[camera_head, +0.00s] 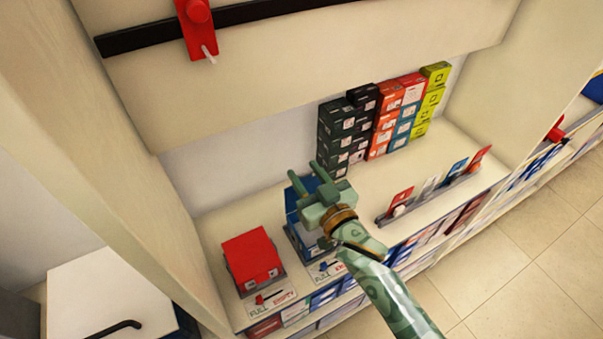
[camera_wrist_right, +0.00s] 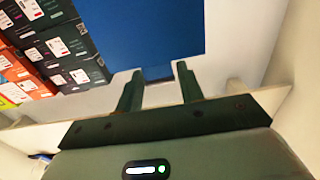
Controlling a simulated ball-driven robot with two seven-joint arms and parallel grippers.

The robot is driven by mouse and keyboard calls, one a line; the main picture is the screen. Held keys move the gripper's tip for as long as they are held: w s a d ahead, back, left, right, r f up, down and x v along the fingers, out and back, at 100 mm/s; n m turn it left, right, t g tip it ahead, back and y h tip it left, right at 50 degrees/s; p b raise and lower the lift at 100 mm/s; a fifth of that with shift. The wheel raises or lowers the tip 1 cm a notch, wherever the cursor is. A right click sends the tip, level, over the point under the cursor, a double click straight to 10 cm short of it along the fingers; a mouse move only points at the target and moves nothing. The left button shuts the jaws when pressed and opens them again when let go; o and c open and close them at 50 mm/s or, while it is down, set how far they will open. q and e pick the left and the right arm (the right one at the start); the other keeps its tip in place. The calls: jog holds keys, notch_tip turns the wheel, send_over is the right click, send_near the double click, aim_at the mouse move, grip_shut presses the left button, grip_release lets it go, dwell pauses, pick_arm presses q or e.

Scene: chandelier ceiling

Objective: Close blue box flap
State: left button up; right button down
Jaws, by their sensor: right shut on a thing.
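The blue box (camera_head: 304,242) stands on the shelf, partly hidden under my right gripper (camera_head: 309,175). In the right wrist view a flat blue panel of it, the flap (camera_wrist_right: 150,35), fills the top middle. My right gripper's two fingers (camera_wrist_right: 159,72) reach to the lower edge of this panel and are shut on it, with a gap between the fingers. The exact contact is hard to see. My left gripper is in neither view.
A red box (camera_head: 251,256) sits left of the blue box on the shelf (camera_head: 358,195). Black boxes (camera_head: 337,128), orange boxes (camera_head: 388,100) and yellow-green boxes (camera_head: 434,77) are stacked behind. A card rack (camera_head: 430,200) stands along the front edge to the right.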

jog(key=shift+s+d+f+t+y+b, duration=0.45)
jog(key=shift+s+t+b, duration=0.25)
jog(key=shift+b, duration=0.35)
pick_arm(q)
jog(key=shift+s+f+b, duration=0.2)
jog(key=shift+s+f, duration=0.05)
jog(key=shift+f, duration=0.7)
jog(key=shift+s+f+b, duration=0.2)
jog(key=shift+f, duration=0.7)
pick_arm(e)
jog(key=shift+s+d+r+t+y, duration=0.15)
jog(key=shift+s+d+t+y, duration=0.1)
jog(key=shift+s+t, duration=0.1)
jog(key=c, duration=0.9)
grip_release()
jog(key=shift+o, duration=0.2)
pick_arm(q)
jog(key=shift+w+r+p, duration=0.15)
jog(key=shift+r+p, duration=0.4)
pick_arm(e)
jog(key=v, duration=1.6)
jog(key=shift+s, duration=0.15)
